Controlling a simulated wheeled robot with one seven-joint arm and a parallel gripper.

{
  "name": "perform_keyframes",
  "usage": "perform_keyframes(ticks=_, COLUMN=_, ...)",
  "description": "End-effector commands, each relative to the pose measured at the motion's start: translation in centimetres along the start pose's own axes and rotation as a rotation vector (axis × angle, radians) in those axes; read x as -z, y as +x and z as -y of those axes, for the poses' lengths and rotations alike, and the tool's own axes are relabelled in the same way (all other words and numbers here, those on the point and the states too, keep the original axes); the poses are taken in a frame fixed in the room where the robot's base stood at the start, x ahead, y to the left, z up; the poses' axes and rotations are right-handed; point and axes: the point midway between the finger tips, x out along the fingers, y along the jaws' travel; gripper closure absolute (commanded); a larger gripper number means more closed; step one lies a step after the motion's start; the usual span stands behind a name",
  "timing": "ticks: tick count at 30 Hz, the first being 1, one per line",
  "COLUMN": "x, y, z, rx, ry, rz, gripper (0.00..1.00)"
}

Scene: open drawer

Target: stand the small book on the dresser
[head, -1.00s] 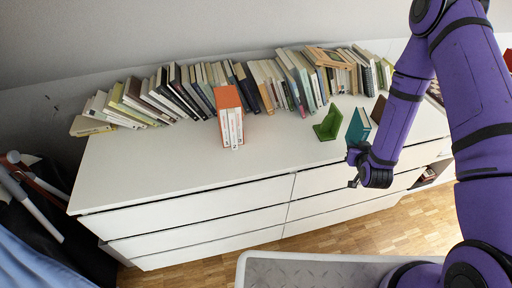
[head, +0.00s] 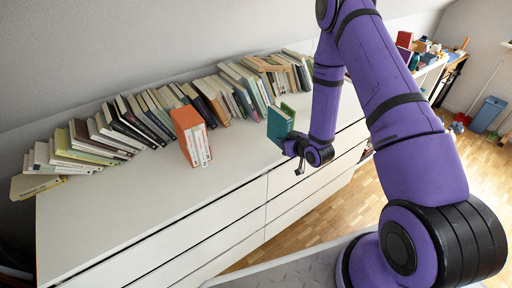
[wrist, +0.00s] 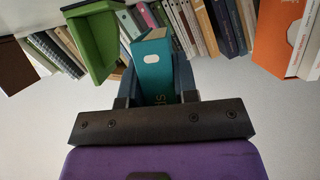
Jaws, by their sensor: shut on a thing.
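The small teal book (head: 280,123) is upright near the front of the white dresser top (head: 225,180). In the wrist view the teal book (wrist: 153,68) stands between my two dark fingers. My gripper (wrist: 156,82) is shut on it. In the head view my gripper (head: 294,148) is at the book's lower right side, by the dresser's front edge. I cannot tell whether the book's bottom touches the top.
A green bookend (wrist: 92,42) stands close beside the teal book. An orange-and-white book box (head: 190,138) stands to the left. A long row of leaning books (head: 130,120) lines the wall. The front left of the dresser top is clear.

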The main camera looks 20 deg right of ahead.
Motion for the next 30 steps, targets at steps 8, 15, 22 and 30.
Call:
perform_keyframes(ticks=8, x=1.2, y=4.3, z=4.6, rx=0.003, ry=-0.001, rz=-0.002, gripper=1.0)
perform_keyframes(ticks=15, x=1.6, y=6.0, z=6.3, rx=-0.001, ry=0.001, rz=0.0, gripper=1.0)
perform_keyframes(ticks=22, x=1.6, y=7.2, z=7.5, rx=0.0, ry=0.001, rz=0.0, gripper=1.0)
perform_keyframes(ticks=30, x=-1.4, y=8.3, z=7.3, rx=-0.001, ry=0.001, rz=-0.001, gripper=1.0)
